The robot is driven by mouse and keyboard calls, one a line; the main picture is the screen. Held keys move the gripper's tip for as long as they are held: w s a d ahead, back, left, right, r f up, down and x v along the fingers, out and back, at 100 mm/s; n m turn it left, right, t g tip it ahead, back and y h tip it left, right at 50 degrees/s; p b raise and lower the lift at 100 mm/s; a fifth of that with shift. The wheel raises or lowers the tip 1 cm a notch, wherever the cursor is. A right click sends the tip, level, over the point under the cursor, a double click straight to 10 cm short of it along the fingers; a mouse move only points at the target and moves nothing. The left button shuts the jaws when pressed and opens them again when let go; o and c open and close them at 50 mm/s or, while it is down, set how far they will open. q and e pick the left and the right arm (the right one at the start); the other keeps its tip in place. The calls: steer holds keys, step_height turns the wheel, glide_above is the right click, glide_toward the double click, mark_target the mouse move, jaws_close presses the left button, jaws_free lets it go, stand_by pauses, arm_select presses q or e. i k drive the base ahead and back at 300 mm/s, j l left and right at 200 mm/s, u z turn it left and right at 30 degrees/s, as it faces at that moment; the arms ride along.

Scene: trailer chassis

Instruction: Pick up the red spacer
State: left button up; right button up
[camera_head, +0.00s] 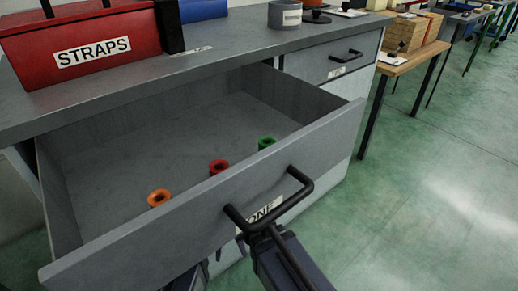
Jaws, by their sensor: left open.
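The red spacer (218,166) is a short ring-topped cylinder standing upright in the open grey drawer (115,243), close behind its front panel. An orange spacer (158,197) stands to its left and a green spacer (266,142) to its right. The front panel hides the lower parts of all three.
A red box labelled STRAPS (85,45) and a grey cup (284,14) stand on the worktop (235,40) above the drawer. A closed drawer (330,60) is at the right. The open drawer's back floor is clear. A wooden table (415,60) stands farther right.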

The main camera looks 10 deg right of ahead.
mark_target(217, 166)
steer(key=k, duration=1)
